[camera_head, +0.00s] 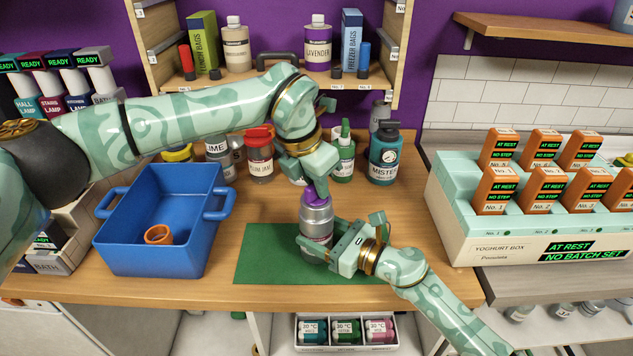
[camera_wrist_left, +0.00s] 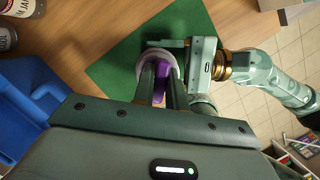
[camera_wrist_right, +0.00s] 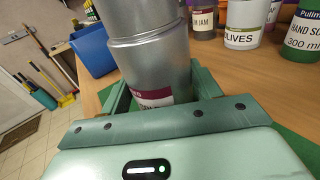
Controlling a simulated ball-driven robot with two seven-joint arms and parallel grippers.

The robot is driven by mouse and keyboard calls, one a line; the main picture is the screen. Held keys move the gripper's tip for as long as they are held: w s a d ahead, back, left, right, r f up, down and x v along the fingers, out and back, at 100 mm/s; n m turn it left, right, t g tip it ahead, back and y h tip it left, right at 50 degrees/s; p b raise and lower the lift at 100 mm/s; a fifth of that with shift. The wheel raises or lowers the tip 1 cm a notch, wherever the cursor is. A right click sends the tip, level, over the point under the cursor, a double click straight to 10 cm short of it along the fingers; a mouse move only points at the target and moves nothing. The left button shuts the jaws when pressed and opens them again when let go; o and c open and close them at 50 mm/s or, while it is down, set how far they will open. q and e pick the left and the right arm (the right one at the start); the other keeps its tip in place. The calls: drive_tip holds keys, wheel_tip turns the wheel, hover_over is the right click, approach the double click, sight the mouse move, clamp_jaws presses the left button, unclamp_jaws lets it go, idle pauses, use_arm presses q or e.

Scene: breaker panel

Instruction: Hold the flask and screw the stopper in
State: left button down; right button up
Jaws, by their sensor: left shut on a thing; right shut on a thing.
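The silver flask (camera_head: 316,222) stands upright on the green mat (camera_head: 262,262). It fills the right wrist view (camera_wrist_right: 150,60), with a dark red label low on its side. My right gripper (camera_head: 322,246) is shut around the flask's lower body from the right. The purple stopper (camera_head: 313,196) is at the flask's mouth. My left gripper (camera_head: 316,184) is shut on the stopper from above. In the left wrist view the purple stopper (camera_wrist_left: 159,88) shows between the two fingers. The fingers partly hide how deep it sits.
A blue crate (camera_head: 150,262) with an orange ring (camera_head: 158,235) stands left of the mat. Jars and bottles, including a dark teal bottle (camera_head: 385,160), stand behind. A yoghurt box (camera_head: 480,235) is at the right. The bench's front edge lies close before the mat.

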use_arm(q)
drive_tip(key=m, duration=0.3)
drive_tip(key=shift+g+h, duration=0.3)
drive_tip(key=shift+g, duration=0.1)
drive_tip(key=shift+m, duration=0.7)
drive_tip(key=shift+m+g, duration=0.4)
drive_tip(key=shift+m, duration=0.6)
drive_tip(key=shift+m+g, duration=0.4)
drive_tip(key=shift+m, duration=1.2)
